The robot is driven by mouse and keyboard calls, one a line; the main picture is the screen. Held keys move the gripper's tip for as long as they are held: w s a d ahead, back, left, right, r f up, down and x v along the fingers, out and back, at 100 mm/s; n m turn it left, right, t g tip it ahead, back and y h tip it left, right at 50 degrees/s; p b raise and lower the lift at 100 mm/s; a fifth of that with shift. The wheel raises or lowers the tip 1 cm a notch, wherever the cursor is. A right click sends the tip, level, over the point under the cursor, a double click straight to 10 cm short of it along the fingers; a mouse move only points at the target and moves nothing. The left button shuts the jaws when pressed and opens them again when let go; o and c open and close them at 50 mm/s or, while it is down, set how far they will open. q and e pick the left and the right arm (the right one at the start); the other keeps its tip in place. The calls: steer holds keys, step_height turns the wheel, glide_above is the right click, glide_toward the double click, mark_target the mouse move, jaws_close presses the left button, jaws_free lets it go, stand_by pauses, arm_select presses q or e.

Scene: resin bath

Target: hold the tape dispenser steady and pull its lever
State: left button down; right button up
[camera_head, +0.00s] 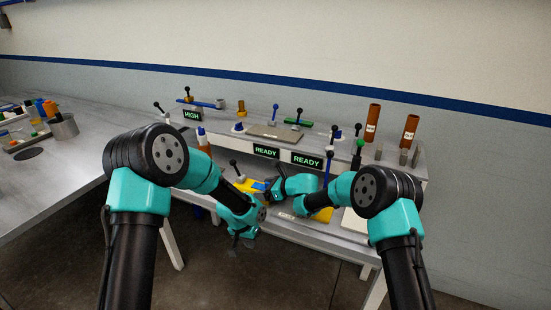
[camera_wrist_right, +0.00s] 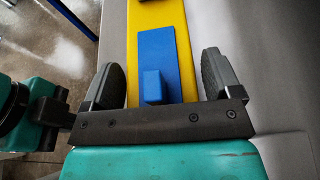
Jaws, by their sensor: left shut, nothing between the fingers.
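A long yellow body with a blue plate and a raised blue block, which seems to be the tape dispenser (camera_head: 249,185), lies on the front bench; the right wrist view shows its yellow base (camera_wrist_right: 146,18) and the blue plate (camera_wrist_right: 155,48). A dark-knobbed lever (camera_head: 236,170) stands at its left; I cannot tell if it belongs to it. My right gripper (camera_head: 272,189) is open, its fingers on either side of the yellow and blue piece in the right wrist view, with gaps visible. My left gripper (camera_head: 240,240) is shut and empty, low in front of the bench edge.
A raised shelf behind carries READY signs (camera_head: 307,161), several knobbed levers and orange tubes (camera_head: 373,122). Another yellow piece (camera_head: 323,214) lies right, partly behind my right arm. A grey table (camera_head: 60,185) with small items stands at left. Open floor lies in front.

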steer(key=shift+o, duration=1.1)
steer(key=v, duration=1.2)
